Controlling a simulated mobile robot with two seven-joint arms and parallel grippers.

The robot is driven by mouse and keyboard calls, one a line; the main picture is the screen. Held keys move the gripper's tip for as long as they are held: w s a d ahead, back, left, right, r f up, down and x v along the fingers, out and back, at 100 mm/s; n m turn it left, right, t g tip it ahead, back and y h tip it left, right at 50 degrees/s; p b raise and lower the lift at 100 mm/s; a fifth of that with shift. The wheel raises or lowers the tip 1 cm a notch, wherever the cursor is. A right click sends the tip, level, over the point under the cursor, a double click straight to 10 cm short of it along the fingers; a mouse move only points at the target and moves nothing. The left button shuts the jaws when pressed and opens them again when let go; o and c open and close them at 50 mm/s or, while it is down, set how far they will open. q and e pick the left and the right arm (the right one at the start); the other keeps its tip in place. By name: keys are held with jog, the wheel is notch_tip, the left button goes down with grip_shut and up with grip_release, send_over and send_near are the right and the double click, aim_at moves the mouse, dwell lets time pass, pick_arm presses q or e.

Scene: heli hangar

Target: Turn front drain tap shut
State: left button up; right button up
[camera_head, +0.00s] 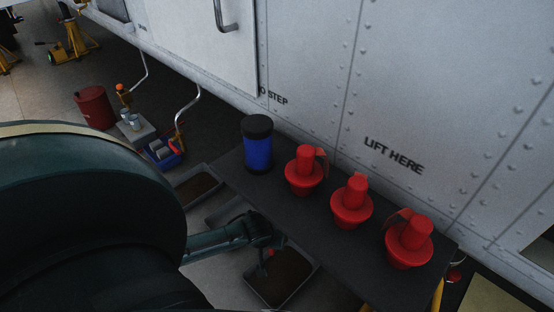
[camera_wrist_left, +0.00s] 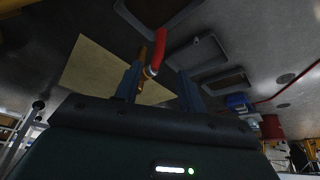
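The tap with a red handle (camera_wrist_left: 179,47) and a brass-coloured body shows in the left wrist view. It lies between the two fingers of my left gripper (camera_wrist_left: 158,88) in the picture, close to the left finger. The fingers are apart; I cannot tell whether either touches the tap. In the head view my left gripper (camera_head: 264,238) is low beside the dark bench, partly hidden, with a small red spot (camera_head: 270,253) by it that may be the handle. My right gripper is not in view.
The bench (camera_head: 300,225) carries a blue canister (camera_head: 258,150) and three red plugs (camera_head: 304,172) beside the white helicopter side (camera_head: 320,70). Drip trays (camera_head: 280,275) lie on the floor below. A red drum (camera_head: 95,107) and blue crate (camera_head: 163,153) stand further back.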

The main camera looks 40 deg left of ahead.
pick_arm(q)
jog(key=b+x, duration=0.5)
jog(key=x, duration=0.5)
jog(key=shift+s+f+b, duration=0.1)
jog(key=shift+f+b, duration=0.1)
jog(key=shift+b, duration=0.1)
jog(key=shift+b+x, duration=0.35)
jog(key=shift+x, duration=0.45)
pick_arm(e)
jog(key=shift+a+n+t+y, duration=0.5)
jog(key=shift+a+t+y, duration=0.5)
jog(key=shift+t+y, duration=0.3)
pick_arm(q)
jog(key=shift+r, duration=0.1)
jog(key=shift+c, duration=0.6)
grip_shut()
